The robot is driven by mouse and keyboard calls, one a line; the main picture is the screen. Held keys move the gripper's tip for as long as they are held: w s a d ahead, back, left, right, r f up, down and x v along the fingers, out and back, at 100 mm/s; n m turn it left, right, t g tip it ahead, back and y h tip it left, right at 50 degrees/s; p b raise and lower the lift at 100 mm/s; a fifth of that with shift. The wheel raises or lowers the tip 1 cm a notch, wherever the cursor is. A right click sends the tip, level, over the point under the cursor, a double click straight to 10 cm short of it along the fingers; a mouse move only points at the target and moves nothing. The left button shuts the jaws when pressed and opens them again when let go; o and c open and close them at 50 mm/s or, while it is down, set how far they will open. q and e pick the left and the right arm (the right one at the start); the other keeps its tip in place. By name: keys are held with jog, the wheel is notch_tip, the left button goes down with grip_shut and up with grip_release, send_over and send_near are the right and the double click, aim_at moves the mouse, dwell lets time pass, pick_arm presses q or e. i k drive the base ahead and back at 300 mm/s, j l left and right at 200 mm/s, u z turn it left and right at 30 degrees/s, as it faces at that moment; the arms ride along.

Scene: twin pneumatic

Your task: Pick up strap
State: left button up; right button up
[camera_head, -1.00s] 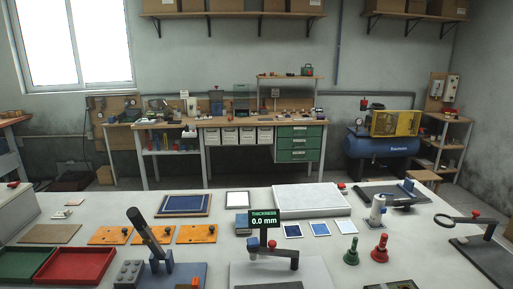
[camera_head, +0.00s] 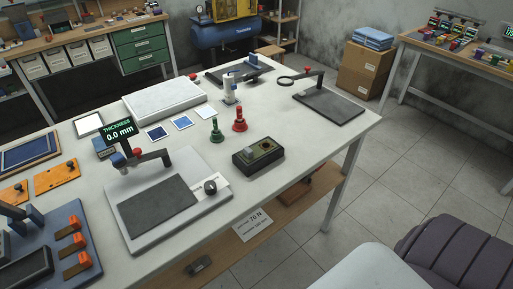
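I cannot make out with certainty a strap in this view. A reddish-brown item (camera_head: 297,192) lies on the wooden lower shelf (camera_head: 258,212) under the table, partly hidden by the tabletop. A small dark item (camera_head: 199,265) is near the shelf's front edge at the bottom; I cannot tell what it is. Neither of my grippers is in view.
The white table (camera_head: 275,178) holds a thickness gauge (camera_head: 118,129) reading 0.0 mm, a green bell-shaped piece (camera_head: 216,132), a red one (camera_head: 240,121) and a dark box (camera_head: 258,156). A dark padded surface (camera_head: 450,258) is at lower right.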

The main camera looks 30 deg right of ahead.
aim_at(248, 155)
jog(key=j+z, duration=0.1)
jog(key=z, duration=0.25)
jog(key=k+j+z, duration=0.1)
jog(key=z, duration=0.3)
